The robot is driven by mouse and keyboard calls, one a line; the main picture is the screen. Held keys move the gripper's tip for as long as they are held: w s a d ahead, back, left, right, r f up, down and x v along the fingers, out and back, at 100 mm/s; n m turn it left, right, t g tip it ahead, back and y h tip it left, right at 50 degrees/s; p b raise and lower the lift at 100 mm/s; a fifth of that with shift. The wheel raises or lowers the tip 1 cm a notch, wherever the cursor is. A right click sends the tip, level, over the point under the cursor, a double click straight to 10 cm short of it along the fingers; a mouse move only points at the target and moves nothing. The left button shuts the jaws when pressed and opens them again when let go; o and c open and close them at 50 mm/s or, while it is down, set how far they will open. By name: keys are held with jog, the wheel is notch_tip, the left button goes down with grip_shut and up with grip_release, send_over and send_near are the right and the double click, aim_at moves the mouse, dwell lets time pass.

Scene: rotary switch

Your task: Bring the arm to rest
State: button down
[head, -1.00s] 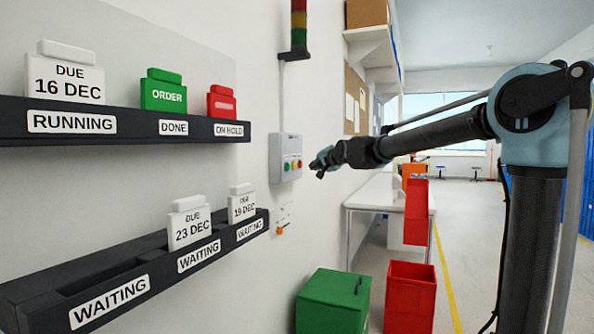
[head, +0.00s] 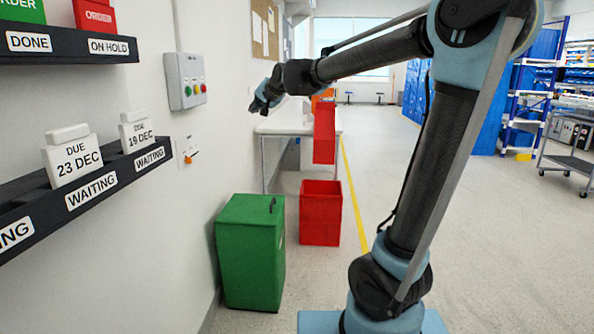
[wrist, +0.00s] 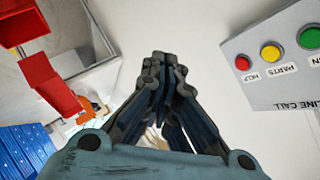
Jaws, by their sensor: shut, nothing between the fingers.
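My arm reaches from its base at the lower right of the head view up and over to the left. My gripper (head: 262,98) is at its end, in front of the white wall and to the right of the grey button box (head: 184,80). In the wrist view the gripper (wrist: 163,66) points at the plain wall with its fingers together and nothing between them. The button box (wrist: 280,62) lies to its right there, apart from the fingers, with red, yellow and green buttons. A small switch plate with an orange knob (head: 188,159) is on the wall below the box.
A green bin (head: 250,250) and a red bin (head: 320,213) stand on the floor by the wall. A white table (head: 285,126) is behind them. Racks with cards (head: 75,165) stick out from the wall at left.

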jog(key=s+d+f+n+g+h, duration=0.1)
jog(key=s+d+f+h, duration=0.1)
jog(key=s+d+f, duration=0.45)
jog(key=s+d+f+g+h, duration=0.1)
jog(key=s+d+f, duration=0.15)
jog(key=d, duration=0.65)
jog(key=s+d+f+g+h, duration=0.2)
jog(key=s+d+f+g, duration=0.1)
jog(key=s+d+f, duration=0.7)
jog(key=s+d+f+n+g+h, duration=0.1)
jog(key=s+d+f+g+h, duration=0.1)
jog(key=s+d+f, duration=0.8)
jog(key=s+f+g, duration=0.1)
jog(key=s+f, duration=0.4)
jog(key=s, duration=0.4)
jog(key=shift+d+f+n+h, duration=0.2)
jog(key=shift+f+n+h, duration=0.1)
jog(key=shift+w+f, duration=0.2)
jog(key=shift+w, duration=0.25)
